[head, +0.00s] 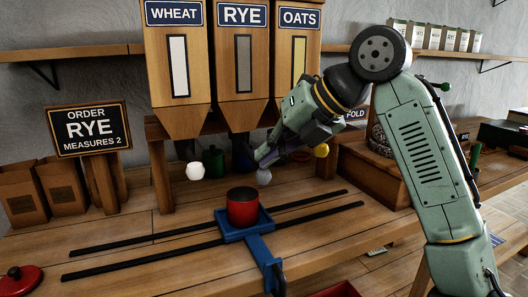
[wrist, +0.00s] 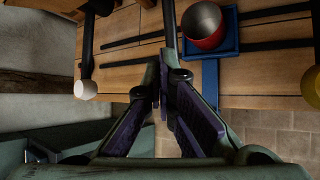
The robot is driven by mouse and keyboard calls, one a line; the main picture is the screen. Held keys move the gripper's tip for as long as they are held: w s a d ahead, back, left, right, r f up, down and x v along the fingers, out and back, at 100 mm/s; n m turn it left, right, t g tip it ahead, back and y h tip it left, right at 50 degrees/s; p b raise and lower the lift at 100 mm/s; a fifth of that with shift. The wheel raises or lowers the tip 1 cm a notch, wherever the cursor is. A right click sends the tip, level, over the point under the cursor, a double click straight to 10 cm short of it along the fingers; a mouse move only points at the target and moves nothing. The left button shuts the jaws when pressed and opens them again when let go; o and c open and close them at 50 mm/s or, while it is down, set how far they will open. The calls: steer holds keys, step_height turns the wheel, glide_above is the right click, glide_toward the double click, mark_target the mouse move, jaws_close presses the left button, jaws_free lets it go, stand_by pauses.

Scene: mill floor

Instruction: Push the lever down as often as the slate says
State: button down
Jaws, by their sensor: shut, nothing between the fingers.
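The slate (head: 89,129) reads "ORDER RYE MEASURES 2". The rye hopper (head: 242,55) stands between the wheat hopper (head: 178,60) and the oats hopper (head: 296,50). A lever with a grey knob (head: 264,177) shows below the rye hopper. My gripper (head: 264,160) is shut and empty, just above the grey knob in the head view; I cannot tell whether they touch. In the wrist view my fingers (wrist: 164,75) meet near the middle, and the grey knob is not visible there. A red pot (head: 242,208) sits in a blue carriage (head: 230,236) below the rye hopper.
A white knob (head: 195,171), also in the wrist view (wrist: 86,89), and a yellow knob (head: 321,150) flank the grey one. Dark rails (head: 140,244) cross the bench. Paper bags (head: 62,185) stand left; a red lid (head: 20,280) lies front left.

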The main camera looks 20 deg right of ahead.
steer(key=shift+f+b, duration=0.3)
steer(key=shift+f, duration=0.3)
stand_by(0.5)
steer(key=shift+r, duration=0.1)
stand_by(0.4)
steer(key=shift+r+p, duration=2.8)
steer(key=shift+r, duration=0.1)
step_height(320, 180, up, 5)
steer(key=p, duration=0.4)
steer(key=shift+p, duration=0.4)
